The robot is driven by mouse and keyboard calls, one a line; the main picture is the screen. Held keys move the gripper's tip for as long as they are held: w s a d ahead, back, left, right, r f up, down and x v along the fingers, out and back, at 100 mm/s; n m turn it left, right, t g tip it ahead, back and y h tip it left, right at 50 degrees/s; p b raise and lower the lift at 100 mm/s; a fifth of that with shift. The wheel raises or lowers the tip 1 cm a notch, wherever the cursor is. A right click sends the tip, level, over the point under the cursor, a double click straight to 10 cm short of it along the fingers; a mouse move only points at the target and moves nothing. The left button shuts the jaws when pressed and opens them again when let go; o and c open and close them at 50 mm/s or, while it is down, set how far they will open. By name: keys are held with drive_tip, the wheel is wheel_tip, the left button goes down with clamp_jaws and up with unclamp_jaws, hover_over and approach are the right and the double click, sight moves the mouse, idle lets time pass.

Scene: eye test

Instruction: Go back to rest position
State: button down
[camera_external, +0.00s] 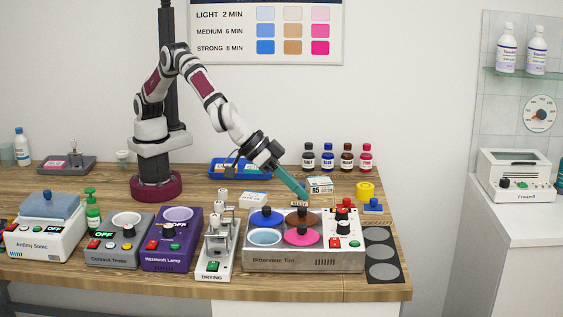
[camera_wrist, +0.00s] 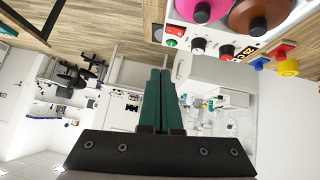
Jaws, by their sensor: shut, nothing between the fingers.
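My gripper (camera_external: 303,196) is shut and empty, with teal fingers. In the external view my arm reaches right and down from its base, and the fingertips are just above the back of the tint machine (camera_external: 300,262), close to its brown lid (camera_external: 303,217). In the wrist view the shut fingers (camera_wrist: 158,75) point up the picture, and the brown lid (camera_wrist: 262,14) and pink lid (camera_wrist: 205,10) show at the top right. Whether the fingertips touch anything is unclear.
Several bottles (camera_external: 337,157) and a blue tray (camera_external: 237,168) stand behind the gripper. A labelled box (camera_external: 320,185) and yellow ring (camera_external: 365,190) are close to its right. Lamp (camera_external: 172,238), tester (camera_external: 120,240) and drying stand (camera_external: 219,240) line the front. The air above is free.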

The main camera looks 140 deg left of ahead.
drive_tip(key=s+a+r+m+g, duration=0.1)
drive_tip(key=s+r+m, duration=0.2)
drive_tip(key=s, duration=0.6)
drive_tip(key=s+a+r+m+g+h, duration=0.1)
drive_tip(key=s+a+r+m+g, duration=0.1)
drive_tip(key=s, duration=0.7)
drive_tip(key=s+a+r+m+g, duration=0.1)
drive_tip(key=s+r+m, duration=0.2)
drive_tip(key=s, duration=0.6)
drive_tip(key=s+d+f+m+g+h, duration=0.1)
drive_tip(key=s+f+m, duration=0.1)
drive_tip(key=s, duration=0.9)
drive_tip(key=s+d+f+m+g+h, duration=0.1)
drive_tip(key=s+m, duration=0.4)
drive_tip(key=s, duration=0.6)
wheel_tip(320, 180, down, 2)
drive_tip(key=shift+s+d+f+g+h, duration=0.1)
drive_tip(key=shift+s+d+g+h, duration=0.1)
drive_tip(key=shift+s+g+h, duration=0.3)
drive_tip(key=shift+w, duration=0.3)
